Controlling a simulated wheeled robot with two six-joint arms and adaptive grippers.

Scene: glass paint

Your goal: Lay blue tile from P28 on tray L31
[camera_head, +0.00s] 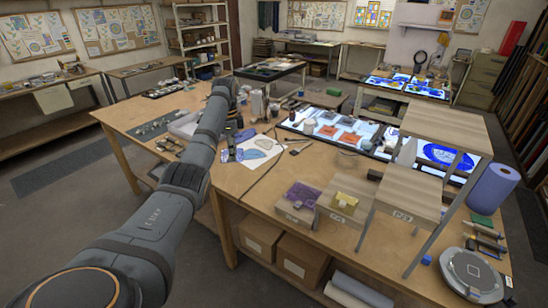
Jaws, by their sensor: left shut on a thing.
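My left arm reaches from the lower left over the wooden bench. My left gripper (231,150) is small and dark beyond the forearm, low over the bench beside a paper sheet with blue-grey shapes (256,148). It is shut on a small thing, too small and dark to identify. I cannot make out which piece is the blue tile. The labels for P28 and L31 are unreadable. My right gripper is not in view.
A lit panel (360,145) with orange and grey tiles lies along the bench's far side. A tall wooden stand (447,126), a blue roll (494,188) and a round grey device (470,272) crowd the right. Bare bench (245,185) lies in front of the paper.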

